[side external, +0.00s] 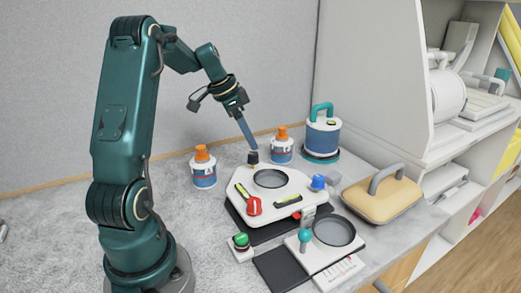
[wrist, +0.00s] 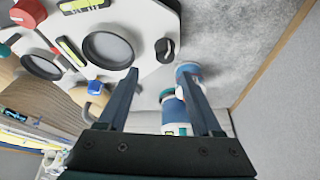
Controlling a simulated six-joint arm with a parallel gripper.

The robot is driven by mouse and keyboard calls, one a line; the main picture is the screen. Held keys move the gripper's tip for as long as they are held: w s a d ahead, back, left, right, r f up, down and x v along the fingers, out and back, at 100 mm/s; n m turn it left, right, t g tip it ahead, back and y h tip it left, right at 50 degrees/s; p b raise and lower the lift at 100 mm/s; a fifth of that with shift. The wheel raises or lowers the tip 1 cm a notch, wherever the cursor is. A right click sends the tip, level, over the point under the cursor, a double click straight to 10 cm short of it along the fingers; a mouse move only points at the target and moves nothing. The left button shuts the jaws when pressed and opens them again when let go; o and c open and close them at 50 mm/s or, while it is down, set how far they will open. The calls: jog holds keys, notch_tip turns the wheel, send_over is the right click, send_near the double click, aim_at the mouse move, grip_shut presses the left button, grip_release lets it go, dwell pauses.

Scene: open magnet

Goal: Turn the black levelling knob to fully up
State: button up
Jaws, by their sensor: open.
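The black levelling knob (side external: 252,157) stands at the back corner of the white plate (side external: 228,203). In the wrist view the black knob (wrist: 165,50) shows a pale pointer mark, and its exact setting is hard to read. My gripper (side external: 253,146) is just above the knob, fingers pointing down. In the wrist view my gripper (wrist: 160,73) is open and empty, with the knob just beyond the fingertips and sideways between them. Contact cannot be told.
A red knob (side external: 253,206) and a blue knob (side external: 318,182) sit on the same plate, around a round dish (side external: 270,179). Orange-capped bottles (side external: 204,172) (side external: 282,150) and a blue canister (side external: 322,138) stand behind. A tan handled block (side external: 380,200) lies to the right.

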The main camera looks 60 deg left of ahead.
aim_at(252, 154)
jog(key=shift+s+a+f, duration=0.35)
jog(key=shift+a+f, duration=0.05)
jog(key=shift+f, duration=0.35)
jog(key=shift+x, duration=2.2)
jog(key=shift+w, duration=0.1)
jog(key=shift+r+n, duration=0.1)
jog(key=shift+n, duration=0.2)
grip_shut()
